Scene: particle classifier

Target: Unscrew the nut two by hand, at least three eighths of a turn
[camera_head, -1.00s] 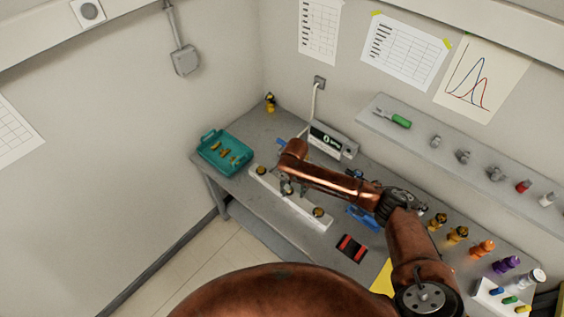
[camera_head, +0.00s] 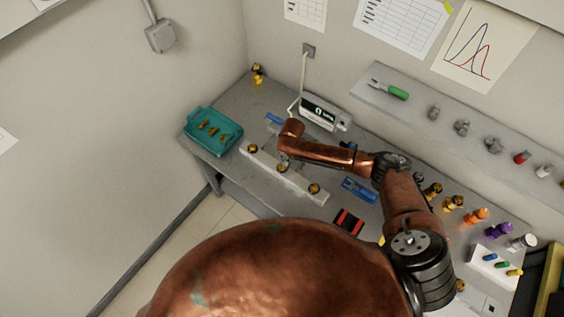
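A pale bar (camera_head: 299,179) lies on the grey bench with three brass nuts in a row: a left one (camera_head: 252,148), a middle one (camera_head: 282,168) and a right one (camera_head: 314,188). The view does not show which one is called nut two. My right arm comes in from the right, and my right gripper (camera_head: 283,157) points down at the middle nut, at or just above it. The fingers are small and dark, partly hidden by the wrist, so I cannot tell whether they are open or touch the nut. My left gripper is out of view.
A teal tray (camera_head: 213,143) with several brass pieces stands left of the bar. A white-labelled device (camera_head: 322,113) is behind my arm. A blue object (camera_head: 359,190) and a red-black object (camera_head: 348,221) lie to the right. Several bottles line the bench's right part.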

